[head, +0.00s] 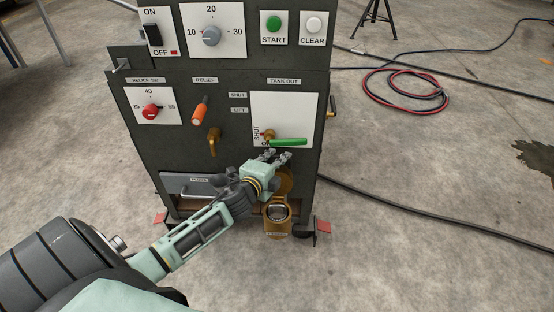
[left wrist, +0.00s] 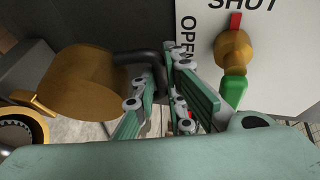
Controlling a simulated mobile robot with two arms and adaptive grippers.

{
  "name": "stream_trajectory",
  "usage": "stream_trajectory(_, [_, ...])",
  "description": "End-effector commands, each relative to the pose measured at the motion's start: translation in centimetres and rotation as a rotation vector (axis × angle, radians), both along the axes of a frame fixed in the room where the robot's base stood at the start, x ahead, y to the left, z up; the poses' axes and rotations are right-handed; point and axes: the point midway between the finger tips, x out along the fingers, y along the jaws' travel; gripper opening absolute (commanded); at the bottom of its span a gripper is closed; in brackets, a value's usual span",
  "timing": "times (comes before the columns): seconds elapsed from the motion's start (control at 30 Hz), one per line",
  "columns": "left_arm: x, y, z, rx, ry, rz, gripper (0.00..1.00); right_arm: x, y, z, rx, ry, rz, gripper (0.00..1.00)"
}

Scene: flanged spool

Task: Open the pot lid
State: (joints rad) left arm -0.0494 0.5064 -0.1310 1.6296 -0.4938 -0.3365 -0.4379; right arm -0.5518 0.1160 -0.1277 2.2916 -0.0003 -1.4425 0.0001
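The brass pot (head: 277,222) sits low at the front of the dark cabinet, its round mouth showing. Its toothed rim also shows in the left wrist view (left wrist: 22,133). The brass lid (head: 286,182) stands raised behind the mouth, partly hidden by my left gripper. In the left wrist view the lid (left wrist: 92,82) is a broad disc with a dark looped handle (left wrist: 138,60). My left gripper (head: 277,155) has its fingers apart, beside the lid. The handle's end passes behind the fingers; whether they touch it is unclear. My right gripper is not in view.
A brass valve with a green lever (head: 288,141) is just beyond my left fingertips, on a white plate (head: 300,108). An orange handle (head: 199,111) and brass spout (head: 214,142) are to its left. A cable lies on the floor at right; open floor surrounds the cabinet.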

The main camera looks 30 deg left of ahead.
Motion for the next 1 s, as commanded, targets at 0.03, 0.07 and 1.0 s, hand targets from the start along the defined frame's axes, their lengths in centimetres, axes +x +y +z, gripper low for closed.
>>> stream_trajectory(0.03, [0.0,0.0,-0.1,-0.002,0.001,0.000,0.00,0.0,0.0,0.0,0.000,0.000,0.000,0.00])
stream_trajectory(0.07, [0.0,0.0,-0.1,-0.002,0.002,0.000,0.00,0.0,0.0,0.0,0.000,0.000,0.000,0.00])
stream_trajectory(1.0, [-1.8,-1.3,-0.1,0.012,-0.043,-0.002,0.00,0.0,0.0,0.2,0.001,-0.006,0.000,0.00])
